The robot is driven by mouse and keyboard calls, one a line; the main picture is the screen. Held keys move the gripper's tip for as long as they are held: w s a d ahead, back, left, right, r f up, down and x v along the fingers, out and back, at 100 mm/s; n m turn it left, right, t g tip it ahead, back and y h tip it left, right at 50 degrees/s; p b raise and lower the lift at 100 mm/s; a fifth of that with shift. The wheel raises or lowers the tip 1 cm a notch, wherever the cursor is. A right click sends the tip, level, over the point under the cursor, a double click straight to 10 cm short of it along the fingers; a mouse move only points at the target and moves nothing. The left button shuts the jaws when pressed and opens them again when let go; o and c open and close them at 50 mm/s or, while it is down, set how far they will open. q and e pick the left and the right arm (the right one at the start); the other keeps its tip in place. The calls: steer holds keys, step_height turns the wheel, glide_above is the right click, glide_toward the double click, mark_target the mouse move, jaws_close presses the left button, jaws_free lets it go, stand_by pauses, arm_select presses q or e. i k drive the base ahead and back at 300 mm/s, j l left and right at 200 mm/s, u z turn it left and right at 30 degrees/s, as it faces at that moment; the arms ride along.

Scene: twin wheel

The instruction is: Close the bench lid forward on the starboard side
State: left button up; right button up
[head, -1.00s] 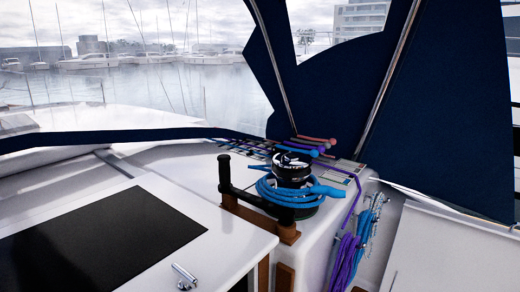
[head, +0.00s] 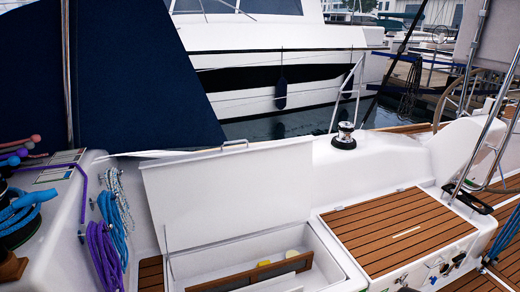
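The white bench lid (head: 228,193) stands raised and open in the head view, left of centre, leaning back near the side of the boat. A small handle (head: 235,144) sits at its top edge. Below it is the open white bench locker (head: 335,268), with a wooden slatted piece and small pale items inside. A thin stay shows at the left side of the opening. Neither of my grippers is in the picture.
A teak-slatted bench top (head: 400,230) lies flat to the right of the locker. Purple rope (head: 103,255) and blue rope (head: 112,222) hang at the left. A winch (head: 344,136) stands on the coaming behind. A steering wheel (head: 490,130) is at the far right.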

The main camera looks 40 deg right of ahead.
mark_target(197, 199)
steer(key=z, duration=1.2)
